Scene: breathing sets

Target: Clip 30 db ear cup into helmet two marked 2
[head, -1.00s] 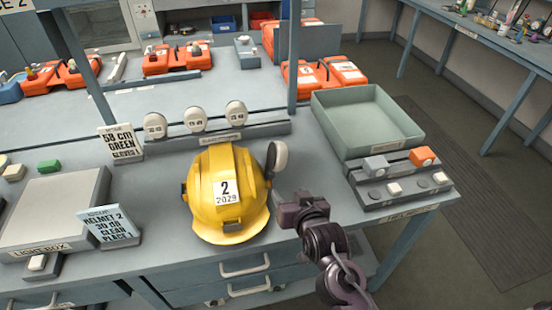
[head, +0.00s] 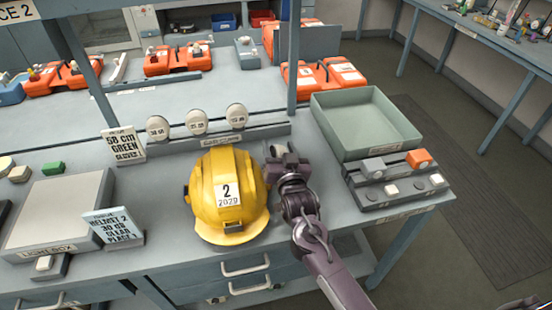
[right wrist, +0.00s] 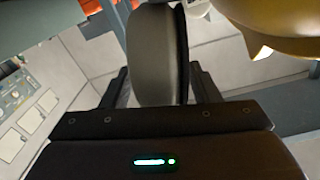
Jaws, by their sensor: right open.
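The yellow helmet (head: 228,200) marked 2 and 2029 stands on the bench; its edge also shows in the right wrist view (right wrist: 280,22). My right gripper (head: 285,155) is at the helmet's right side. In the right wrist view my open fingers (right wrist: 160,88) stand on either side of a grey ear cup (right wrist: 153,55) with a dark rim, with a gap at each side. In the head view the gripper hides this cup. Three white ear cups (head: 196,122) stand in a rack (head: 222,142) behind the helmet; their labels are too small to read surely. My left gripper is not in view.
A sign (head: 113,229) reads helmet 2, 30 dB, clear, place 1. Another sign (head: 124,145) reads 58 cm green. A light box (head: 55,215) lies at left. A green tray (head: 365,122) and a switch panel (head: 398,180) are at right. A post (head: 294,55) rises behind.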

